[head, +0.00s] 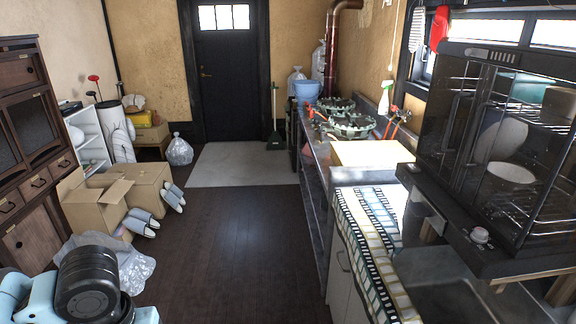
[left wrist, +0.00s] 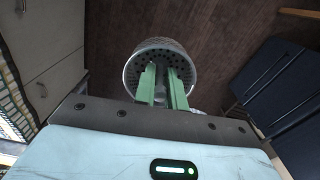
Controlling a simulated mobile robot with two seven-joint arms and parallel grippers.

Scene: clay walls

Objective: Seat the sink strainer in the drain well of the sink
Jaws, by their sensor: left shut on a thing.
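The sink strainer (left wrist: 160,68) is a round metal basket with a rim and small holes, in the left wrist view. My left gripper (left wrist: 164,75) has its two green fingers inside the basket's open side and is shut on the strainer, held over the dark floor. Exactly which part the fingers grip is hard to tell. In the head view part of my left arm shows at bottom left, but its fingers do not. The sink (head: 450,296) is a metal basin at bottom right of the head view; its drain well is hidden. My right gripper is in neither view.
A black dish rack cabinet (head: 470,190) overhangs the sink. A patterned cloth (head: 368,235) lies on the counter beside it. Cardboard boxes (head: 135,185), slippers (head: 145,222) and a plastic bag (head: 125,262) are on the left. The middle floor (head: 240,250) is clear.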

